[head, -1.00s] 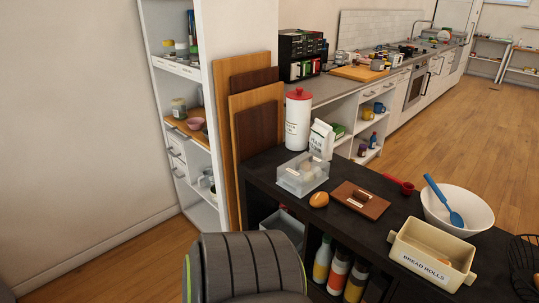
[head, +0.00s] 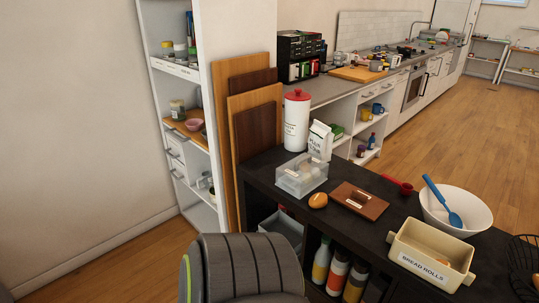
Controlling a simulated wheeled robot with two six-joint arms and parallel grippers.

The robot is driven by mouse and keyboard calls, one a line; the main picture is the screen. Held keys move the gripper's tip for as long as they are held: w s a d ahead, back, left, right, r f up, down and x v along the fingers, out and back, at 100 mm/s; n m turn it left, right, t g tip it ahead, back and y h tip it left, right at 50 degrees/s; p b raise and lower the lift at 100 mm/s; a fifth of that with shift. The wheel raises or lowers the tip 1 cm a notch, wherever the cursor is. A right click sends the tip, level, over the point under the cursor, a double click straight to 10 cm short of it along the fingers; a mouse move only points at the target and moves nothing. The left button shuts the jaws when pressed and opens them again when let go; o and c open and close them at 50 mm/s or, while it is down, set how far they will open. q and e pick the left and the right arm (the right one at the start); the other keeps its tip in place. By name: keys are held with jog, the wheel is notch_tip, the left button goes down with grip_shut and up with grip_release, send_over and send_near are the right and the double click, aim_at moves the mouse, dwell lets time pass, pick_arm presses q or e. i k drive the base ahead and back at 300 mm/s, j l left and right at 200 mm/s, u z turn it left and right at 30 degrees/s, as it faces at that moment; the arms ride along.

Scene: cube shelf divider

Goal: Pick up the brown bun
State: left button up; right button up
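A small rounded orange-brown bun (head: 318,200) lies on the dark countertop (head: 330,230), between a clear lidded box and a brown wooden board. A cream bin (head: 433,252) labelled "BREAD ROLLS" stands at the lower right, with something brownish inside that I cannot make out. Neither of my grippers shows in the head view. A rounded grey and black part, probably mine, fills the bottom middle in front of the dark unit.
A clear box (head: 301,175), a brown board (head: 360,200), a white canister (head: 296,122) with red lid and a flour carton (head: 320,141) stand around the bun. A white bowl (head: 475,208) with a blue spoon is at right. Bottles (head: 321,261) fill the shelf below.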

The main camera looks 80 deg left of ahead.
aim_at(318, 200)
jog(key=j+u, duration=0.2)
jog(key=u, duration=1.85)
jog(key=i+l, duration=0.05)
